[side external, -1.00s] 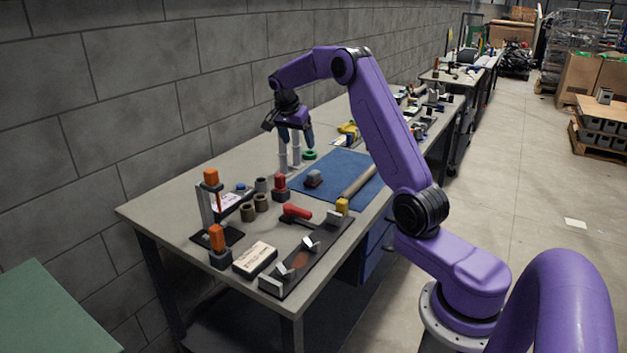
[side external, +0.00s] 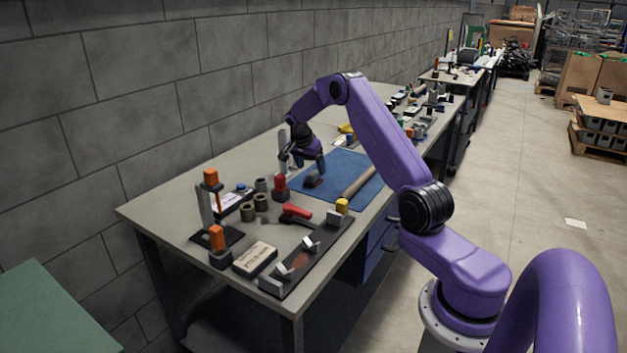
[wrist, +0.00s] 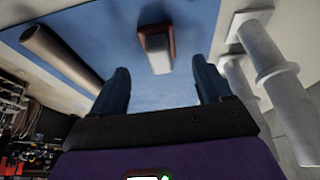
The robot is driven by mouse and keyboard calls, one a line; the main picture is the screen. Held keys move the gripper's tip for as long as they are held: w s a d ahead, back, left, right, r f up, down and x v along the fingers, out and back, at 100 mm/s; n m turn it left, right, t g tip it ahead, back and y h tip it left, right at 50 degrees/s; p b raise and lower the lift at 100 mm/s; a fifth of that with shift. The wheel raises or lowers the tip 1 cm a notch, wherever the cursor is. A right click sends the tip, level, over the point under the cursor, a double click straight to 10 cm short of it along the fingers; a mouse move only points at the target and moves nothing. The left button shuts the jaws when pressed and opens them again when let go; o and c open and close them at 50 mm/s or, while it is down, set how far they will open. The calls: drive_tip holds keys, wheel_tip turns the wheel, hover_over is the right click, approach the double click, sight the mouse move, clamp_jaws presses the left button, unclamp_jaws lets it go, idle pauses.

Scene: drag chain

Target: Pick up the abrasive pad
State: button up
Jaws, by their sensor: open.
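The abrasive pad seems to be the small reddish-brown block with a grey top (side external: 313,181) on the blue mat (side external: 350,168). In the wrist view the pad (wrist: 156,50) lies on the mat beyond my fingertips, roughly centred between them. My gripper (side external: 304,163) is open and empty. It hangs above the mat's left edge, close to the pad and apart from it. In the wrist view both dark blue fingers of my gripper (wrist: 161,80) are spread.
Light grey flanged posts (wrist: 278,90) stand close beside my right finger in the wrist view. A tan roll (side external: 358,183) lies on the mat. A red-topped block (side external: 280,188), a red-handled tool (side external: 297,211) and a dark fixture (side external: 310,252) stand nearer the table's front.

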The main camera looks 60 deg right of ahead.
sight(314, 172)
drive_tip(key=shift+x, duration=2.6)
drive_tip(key=shift+d+r, duration=0.1)
drive_tip(key=shift+d, duration=0.05)
drive_tip(key=c, duration=1.2)
drive_tip(key=shift+c, duration=0.2)
drive_tip(key=shift+r, duration=0.55)
wheel_tip(314, 172, up, 2)
drive_tip(key=shift+r, duration=0.2)
drive_tip(key=s+a+r, duration=0.8)
drive_tip(key=s+r, duration=0.1)
drive_tip(key=s, duration=0.2)
drive_tip(key=shift+s+r, duration=0.25)
drive_tip(key=shift+s, duration=0.05)
